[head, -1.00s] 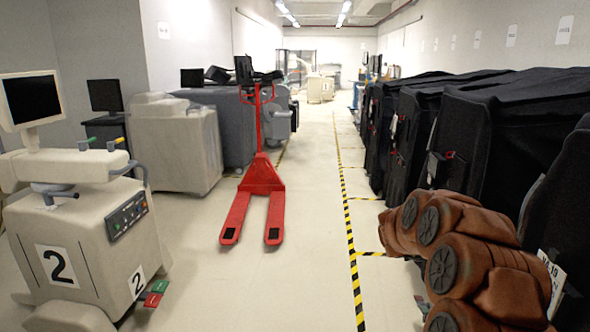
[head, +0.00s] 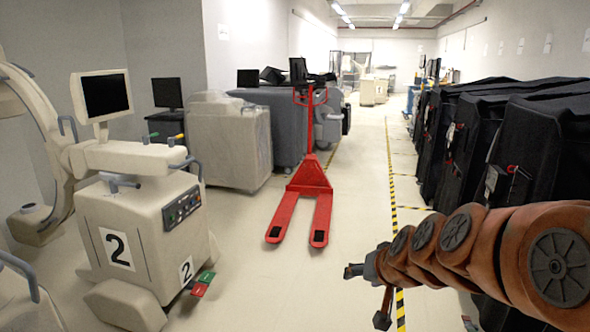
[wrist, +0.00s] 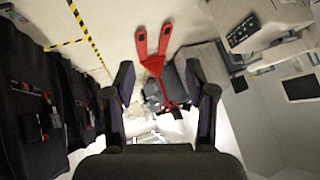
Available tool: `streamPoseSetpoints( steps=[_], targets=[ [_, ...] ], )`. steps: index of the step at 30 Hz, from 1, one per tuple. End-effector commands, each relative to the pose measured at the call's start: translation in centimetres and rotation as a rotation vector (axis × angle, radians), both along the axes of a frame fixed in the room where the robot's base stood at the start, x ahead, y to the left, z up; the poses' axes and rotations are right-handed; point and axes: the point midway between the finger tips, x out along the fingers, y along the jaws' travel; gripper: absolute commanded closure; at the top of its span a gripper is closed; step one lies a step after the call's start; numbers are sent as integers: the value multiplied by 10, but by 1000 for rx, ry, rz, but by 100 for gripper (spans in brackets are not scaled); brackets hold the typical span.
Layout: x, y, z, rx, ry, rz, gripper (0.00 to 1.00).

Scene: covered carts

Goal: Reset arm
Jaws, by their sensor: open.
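My arm (head: 470,245) is orange-brown and reaches in from the right of the head view. My gripper (head: 366,295) is at its end, held out over the floor beside the striped line. In the wrist view my gripper (wrist: 160,85) has its two dark fingers wide apart with nothing between them. The wrist picture is upside down, with the floor toward the top.
A red pallet jack (head: 308,190) stands in the aisle. A white machine marked 2 (head: 140,235) stands at left. Black covered carts (head: 540,145) line the right side. Pale floor (head: 270,290) is clear between the machine and my gripper.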

Motion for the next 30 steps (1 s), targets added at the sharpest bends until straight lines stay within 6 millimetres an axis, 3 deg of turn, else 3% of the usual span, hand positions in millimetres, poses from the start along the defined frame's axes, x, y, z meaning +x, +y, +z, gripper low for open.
streamPoseSetpoints(
  steps=[3,6,12,16,21,29,30],
  targets=[
    [-63,15,-18,-30,154,89,45],
    [-122,18,-35,-64,302,144,45],
    [-236,0,-59,-159,592,190,45],
    [-294,-18,-65,-216,742,185,45],
    [-332,-32,-65,-256,842,171,45],
    [-338,-35,-66,-264,858,167,45],
    [-338,-34,-66,-264,858,167,49]
  ],
)
